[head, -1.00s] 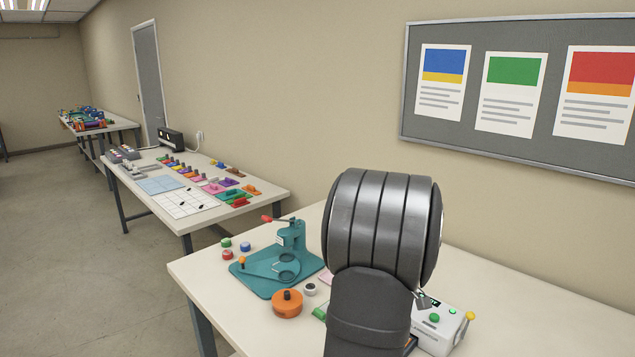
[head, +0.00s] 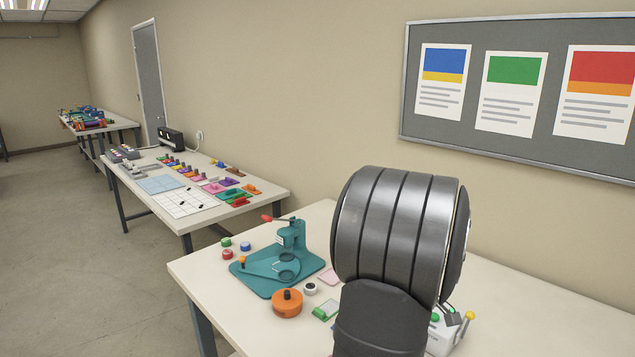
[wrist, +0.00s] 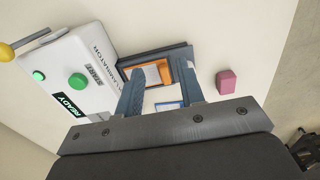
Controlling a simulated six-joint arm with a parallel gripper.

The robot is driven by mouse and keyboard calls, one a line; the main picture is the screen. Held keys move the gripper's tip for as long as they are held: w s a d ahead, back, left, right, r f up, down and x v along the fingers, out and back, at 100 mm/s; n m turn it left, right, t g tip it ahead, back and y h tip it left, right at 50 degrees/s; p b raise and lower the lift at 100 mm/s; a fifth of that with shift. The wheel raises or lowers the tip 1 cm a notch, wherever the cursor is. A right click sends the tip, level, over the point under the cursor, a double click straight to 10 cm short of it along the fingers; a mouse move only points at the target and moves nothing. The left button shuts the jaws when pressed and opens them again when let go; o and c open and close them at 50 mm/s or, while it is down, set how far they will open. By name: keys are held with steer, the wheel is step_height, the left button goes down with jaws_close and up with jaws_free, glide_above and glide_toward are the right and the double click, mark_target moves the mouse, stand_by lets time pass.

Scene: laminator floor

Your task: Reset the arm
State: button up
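My gripper (wrist: 158,68) is open in the wrist view, its two blue-grey fingers apart with nothing held between them. Its fingers are above the worktop, beside the white laminator (wrist: 62,72). The laminator has a green button, a START label and a lit READY display. In the head view the laminator (head: 440,340) is partly hidden behind my arm. A dark tray (wrist: 180,52) lies beyond the fingertips, with an orange-bordered piece (wrist: 150,75) in it. A white card with a blue edge (wrist: 168,106) shows between the fingers.
A pink block (wrist: 227,82) lies right of the fingers. In the head view a teal press (head: 290,245), an orange round piece (head: 287,303) and a green card (head: 325,311) are left of my arm. A yellow ball knob (head: 470,315) sticks up by the laminator. The bench's back right is clear.

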steer(key=s+d+m, duration=0.1)
steer(key=s+d, duration=0.4)
steer(key=s, duration=0.3)
steer(key=s+d, duration=0.5)
steer(key=s, duration=0.2)
steer(key=w+a+f, duration=0.2)
steer(key=w, duration=0.1)
steer(key=w+a+f, duration=0.1)
steer(key=w+f, duration=0.2)
steer(key=w+a+f, duration=0.2)
steer(key=w, duration=0.2)
steer(key=shift+w+a+f, duration=0.1)
steer(key=shift+a+f, duration=0.2)
steer(key=shift+f, duration=0.7)
